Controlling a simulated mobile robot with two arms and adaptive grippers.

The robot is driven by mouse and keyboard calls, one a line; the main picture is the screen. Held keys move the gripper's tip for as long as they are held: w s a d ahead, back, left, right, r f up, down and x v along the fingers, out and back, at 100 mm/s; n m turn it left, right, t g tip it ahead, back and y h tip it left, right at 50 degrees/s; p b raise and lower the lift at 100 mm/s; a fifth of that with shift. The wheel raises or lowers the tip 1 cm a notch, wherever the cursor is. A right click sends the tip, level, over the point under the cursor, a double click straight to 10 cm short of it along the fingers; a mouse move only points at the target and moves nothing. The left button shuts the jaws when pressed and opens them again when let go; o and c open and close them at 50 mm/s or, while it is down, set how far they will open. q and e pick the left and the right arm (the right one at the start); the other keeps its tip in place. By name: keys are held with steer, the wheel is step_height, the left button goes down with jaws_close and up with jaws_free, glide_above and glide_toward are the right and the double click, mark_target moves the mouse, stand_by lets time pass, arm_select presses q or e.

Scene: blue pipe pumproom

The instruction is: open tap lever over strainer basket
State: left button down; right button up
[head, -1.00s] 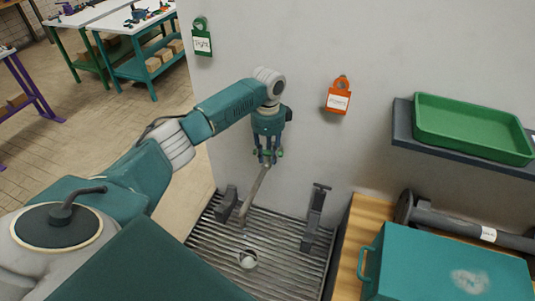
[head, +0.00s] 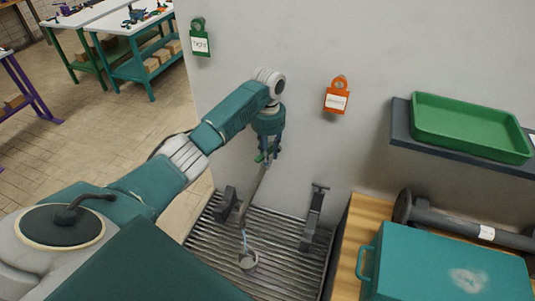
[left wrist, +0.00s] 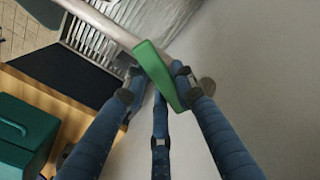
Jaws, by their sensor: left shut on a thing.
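The green tap lever (left wrist: 158,78) lies between the fingers of my left gripper (left wrist: 155,88) in the left wrist view. In the head view my left gripper (head: 265,150) is shut on the lever at the top of the metal tap pipe (head: 253,192), and its fingers hide most of the lever. The pipe slants down over the slatted drain. A thin bluish stream of water (head: 244,239) falls from its end into the small round strainer basket (head: 248,261). My right gripper does not show.
The slatted metal drain (head: 285,240) has two dark upright brackets, at left (head: 225,203) and right (head: 314,215). A teal case (head: 440,262) stands on a wooden top at right. A green tray (head: 470,128) rests on a wall shelf. Labelled tags hang on the wall.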

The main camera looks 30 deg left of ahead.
arm_select(q)
steer(key=shift+w+a+r+n, duration=0.1)
steer(key=shift+w+n, duration=0.05)
steer(key=shift+n, duration=1)
steer(key=shift+w+r+n, duration=0.1)
steer(key=shift+w+n, duration=0.05)
steer(key=shift+n, duration=1)
steer(key=c, duration=1.4)
jaws_free()
steer(key=shift+s, duration=0.1)
step_height(320, 180, up, 12)
steer(key=shift+f, duration=0.1)
